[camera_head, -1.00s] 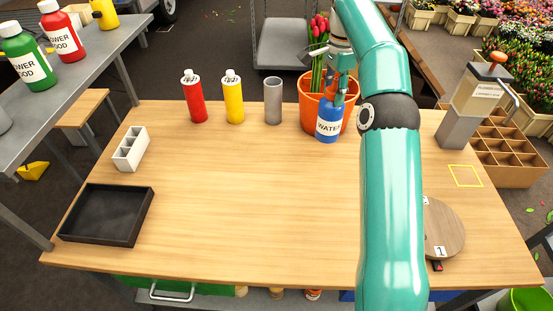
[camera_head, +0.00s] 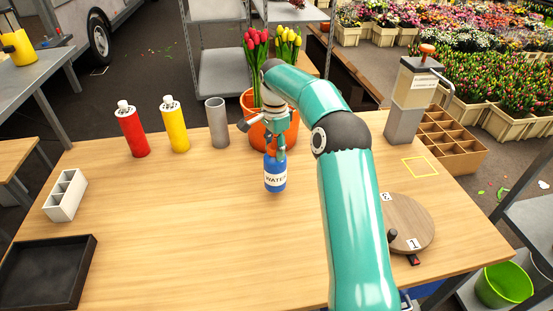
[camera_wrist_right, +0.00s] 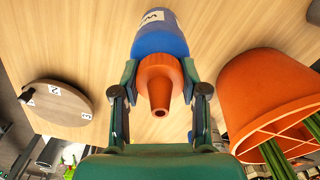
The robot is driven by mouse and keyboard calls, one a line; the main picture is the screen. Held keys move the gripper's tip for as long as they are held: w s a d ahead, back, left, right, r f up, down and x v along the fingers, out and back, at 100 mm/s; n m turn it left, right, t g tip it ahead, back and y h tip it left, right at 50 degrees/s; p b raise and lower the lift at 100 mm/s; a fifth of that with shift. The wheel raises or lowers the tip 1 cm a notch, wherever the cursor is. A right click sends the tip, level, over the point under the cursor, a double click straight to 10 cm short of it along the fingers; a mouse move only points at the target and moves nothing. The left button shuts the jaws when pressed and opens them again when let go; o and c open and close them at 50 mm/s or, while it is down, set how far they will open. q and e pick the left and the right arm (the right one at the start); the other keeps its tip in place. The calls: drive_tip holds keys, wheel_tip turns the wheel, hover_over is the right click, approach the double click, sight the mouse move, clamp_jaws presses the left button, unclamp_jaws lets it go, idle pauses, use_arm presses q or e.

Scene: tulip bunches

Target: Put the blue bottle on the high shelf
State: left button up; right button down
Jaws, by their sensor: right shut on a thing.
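The blue bottle (camera_head: 275,180) has a white WATER label and an orange nozzle. My right gripper (camera_head: 275,150) is shut on its upper part. In the right wrist view the fingers of the right gripper (camera_wrist_right: 160,88) stand on either side of the orange cap, and the blue body of the bottle (camera_wrist_right: 160,40) points away over the wood. The bottle is about upright in front of the orange pot; I cannot tell whether its base clears the table. A grey rack at the back has an upper shelf (camera_head: 212,12) and a lower shelf (camera_head: 222,75). My left gripper is out of view.
On the table (camera_head: 190,220) stand a red bottle (camera_head: 132,133), a yellow bottle (camera_head: 175,128), a grey cylinder (camera_head: 216,125) and the orange tulip pot (camera_head: 255,133). A dispenser (camera_head: 408,100) and a round wooden disc (camera_head: 412,225) are at right. Another grey shelf unit (camera_head: 535,215) stands at far right.

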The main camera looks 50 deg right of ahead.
sight(275, 168)
drive_tip(key=shift+f, duration=1.8)
drive_tip(key=shift+f, duration=0.15)
drive_tip(key=c, duration=0.6)
unclamp_jaws()
